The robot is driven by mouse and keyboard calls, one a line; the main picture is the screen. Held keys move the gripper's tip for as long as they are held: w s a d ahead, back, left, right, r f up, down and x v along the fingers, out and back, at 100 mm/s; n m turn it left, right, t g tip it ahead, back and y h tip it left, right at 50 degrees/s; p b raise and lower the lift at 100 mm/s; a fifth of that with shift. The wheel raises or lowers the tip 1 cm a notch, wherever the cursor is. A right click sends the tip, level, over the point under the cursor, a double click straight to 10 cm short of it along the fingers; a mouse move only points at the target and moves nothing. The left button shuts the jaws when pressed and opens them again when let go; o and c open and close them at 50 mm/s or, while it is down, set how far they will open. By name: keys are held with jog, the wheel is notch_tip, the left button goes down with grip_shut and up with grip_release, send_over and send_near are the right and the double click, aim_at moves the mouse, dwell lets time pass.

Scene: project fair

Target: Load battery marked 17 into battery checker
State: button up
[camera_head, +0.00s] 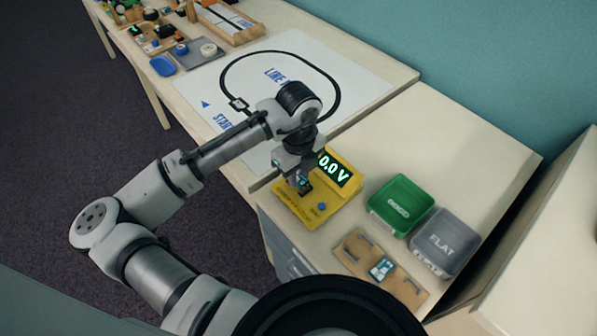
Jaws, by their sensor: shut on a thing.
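The yellow battery checker (341,205) stands on the cabinet top, with a lit display reading 0.0 V and a blue button on its front. My gripper (303,187) is over the left part of the checker, pointing down. It is shut on a small dark and teal battery (304,182), mostly hidden by the fingers. I cannot read its number or tell whether it touches the checker. Another teal and white battery (382,268) lies on the wooden tray (352,243) to the right; its mark is too small to read.
A green bin (401,204) marked GOOD and a grey bin (446,240) marked FLAT stand right of the checker. Something pale shows at the grey bin's front. Behind is a table with a line-track sheet (355,88), a blue tray (163,66) and several parts. The cabinet's back is clear.

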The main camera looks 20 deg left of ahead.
jog(key=shift+f+b, duration=0.4)
jog(key=shift+f, duration=0.25)
dwell(1.4)
jog(key=o, duration=1.5)
jog(key=shift+c, duration=0.2)
jog(key=shift+r, duration=0.1)
jog(key=shift+r+p, duration=2.4)
jog(key=shift+r, duration=0.55)
